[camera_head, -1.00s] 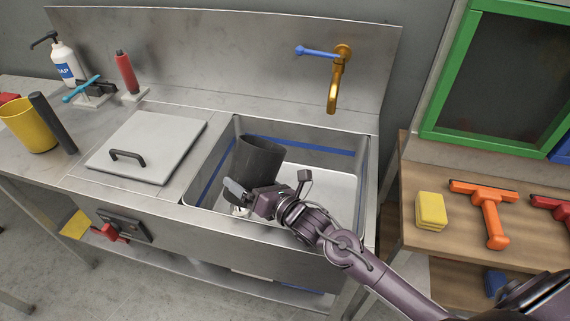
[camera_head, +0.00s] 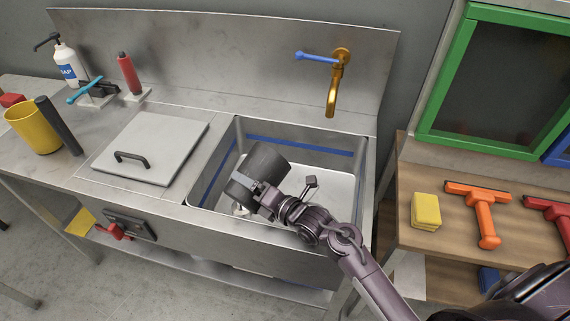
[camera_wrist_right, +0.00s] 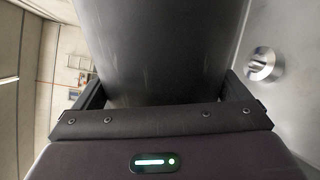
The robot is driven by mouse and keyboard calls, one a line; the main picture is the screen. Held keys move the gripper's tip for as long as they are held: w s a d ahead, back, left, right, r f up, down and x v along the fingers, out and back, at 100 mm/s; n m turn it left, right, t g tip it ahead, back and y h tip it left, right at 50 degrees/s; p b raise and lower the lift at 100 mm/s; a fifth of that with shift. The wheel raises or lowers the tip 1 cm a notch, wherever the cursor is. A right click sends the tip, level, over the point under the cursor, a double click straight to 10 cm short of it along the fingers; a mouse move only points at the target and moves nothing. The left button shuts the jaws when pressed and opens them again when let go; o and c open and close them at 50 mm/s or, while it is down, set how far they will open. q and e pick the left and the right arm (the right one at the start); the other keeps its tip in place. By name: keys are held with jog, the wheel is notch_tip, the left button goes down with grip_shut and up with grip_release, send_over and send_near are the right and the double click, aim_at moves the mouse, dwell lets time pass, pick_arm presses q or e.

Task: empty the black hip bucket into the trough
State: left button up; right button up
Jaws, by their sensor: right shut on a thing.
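The black hip bucket (camera_head: 262,166) is over the steel trough (camera_head: 325,160), tilted well over to the right. My right gripper (camera_head: 257,187) is shut on it from the near side. In the right wrist view the bucket's dark wall (camera_wrist_right: 160,45) fills the middle, between the two fingers of the right gripper (camera_wrist_right: 165,95). The bucket's inside and any contents are hidden. The trough has a blue line around its inner wall, and no water or poured matter can be made out. My left gripper is not in view.
A brass tap (camera_head: 334,92) with a blue lever hangs over the trough's back. A grey lid (camera_head: 150,146) lies on the counter to the left. A yellow bucket (camera_head: 35,130) stands farther left. A wooden bench (camera_head: 450,240) with a yellow sponge (camera_head: 426,210) and squeegees is close on the right.

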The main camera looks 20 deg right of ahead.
aim_at(265, 176)
jog(key=shift+r+m, duration=0.25)
jog(key=shift+m, duration=0.05)
jog(key=shift+w+d+r+m+p, duration=0.35)
jog(key=shift+d+r+m+p, duration=0.25)
jog(key=shift+p, duration=0.5)
jog(key=shift+f, duration=0.1)
jog(key=shift+w+d+r, duration=0.1)
jog(key=shift+r, duration=0.15)
jog(key=shift+w+d+r+m+g+y+p, duration=0.15)
jog(key=shift+r+m+g+y+p, duration=0.2)
jog(key=shift+p, duration=0.25)
jog(key=shift+d+r+m, duration=0.1)
jog(key=shift+r+m, duration=0.15)
jog(key=shift+m, duration=0.1)
jog(key=shift+a+r+p, duration=0.15)
jog(key=shift+a+p, duration=0.05)
jog(key=shift+p, duration=0.3)
jog(key=shift+d+r+m, duration=0.1)
jog(key=shift+r+m, duration=0.15)
jog(key=shift+m, duration=0.15)
